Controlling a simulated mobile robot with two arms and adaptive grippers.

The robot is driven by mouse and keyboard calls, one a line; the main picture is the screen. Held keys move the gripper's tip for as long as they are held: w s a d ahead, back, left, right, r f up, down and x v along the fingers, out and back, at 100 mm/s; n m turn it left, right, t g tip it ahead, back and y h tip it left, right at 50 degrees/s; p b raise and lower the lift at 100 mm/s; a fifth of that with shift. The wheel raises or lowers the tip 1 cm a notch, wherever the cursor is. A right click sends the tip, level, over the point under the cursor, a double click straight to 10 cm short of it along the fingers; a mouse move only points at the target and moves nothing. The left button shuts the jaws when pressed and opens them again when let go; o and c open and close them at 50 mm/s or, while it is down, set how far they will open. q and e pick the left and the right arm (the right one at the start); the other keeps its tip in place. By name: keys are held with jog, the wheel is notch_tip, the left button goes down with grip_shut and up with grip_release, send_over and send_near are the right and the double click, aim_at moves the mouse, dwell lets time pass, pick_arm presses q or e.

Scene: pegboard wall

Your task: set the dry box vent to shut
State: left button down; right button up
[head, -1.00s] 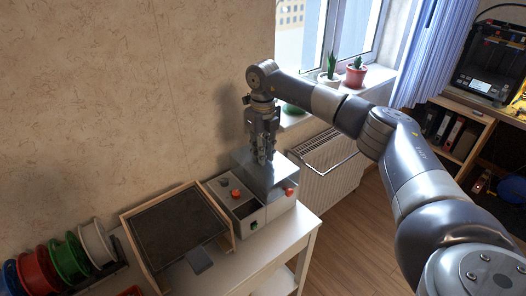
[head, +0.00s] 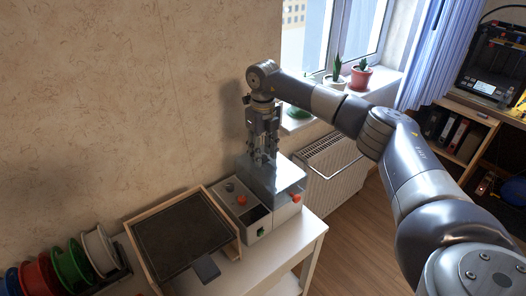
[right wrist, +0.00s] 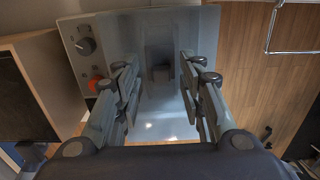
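The dry box (head: 283,212) appears to be the grey box on the white table, with a shiny grey raised part (head: 272,180) at its back right. In the right wrist view a pale grey panel (right wrist: 160,120) has a recessed slot with a small dark block (right wrist: 160,73) in it; I cannot tell for sure that this is the vent. My right gripper (head: 262,160) points down over the raised part. In the right wrist view its two fingers (right wrist: 162,78) are apart, with the block between them in the picture and nothing held. My left gripper is not in view.
Left of the slot are a dark knob (right wrist: 85,46) and an orange knob (right wrist: 96,84). A wooden-framed dark tray (head: 180,235) and several filament spools (head: 70,262) stand to the left. A radiator (head: 330,170) and potted plants (head: 360,78) are behind to the right.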

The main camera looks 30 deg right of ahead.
aim_at(263, 156)
jog(key=shift+r, duration=0.2)
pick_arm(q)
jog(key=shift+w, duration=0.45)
pick_arm(e)
notch_tip(263, 156, up, 12)
jog(key=shift+f, duration=0.2)
jog(key=shift+f, duration=0.1)
